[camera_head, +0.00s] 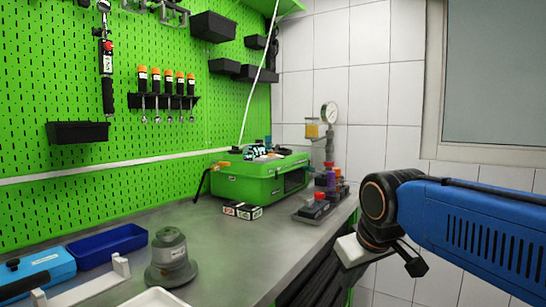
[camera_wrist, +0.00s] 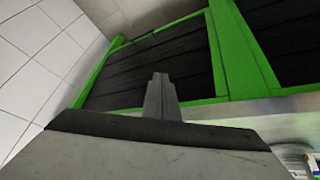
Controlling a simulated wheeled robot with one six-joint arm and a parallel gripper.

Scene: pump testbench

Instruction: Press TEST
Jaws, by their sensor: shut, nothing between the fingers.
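A small dark control box (camera_head: 314,209) with a red button (camera_head: 320,196) on top sits at the bench's right edge in the head view. No label reading TEST is legible, so I cannot tell whether this is the TEST button. My gripper (camera_wrist: 161,86) is shut and empty; its fingers point toward the dark underside of the bench in the wrist view. In the head view my arm's end hangs to the right of the bench edge, apart from the box and nearer the camera. The buttons are not visible in the wrist view.
Behind the box stand coloured fittings (camera_head: 331,178) and a pressure gauge (camera_head: 329,112). A green case (camera_head: 248,186) and small boxes (camera_head: 242,211) lie left of it. A grey pump part (camera_head: 171,258) stands nearer. The middle of the steel bench (camera_head: 225,240) is clear.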

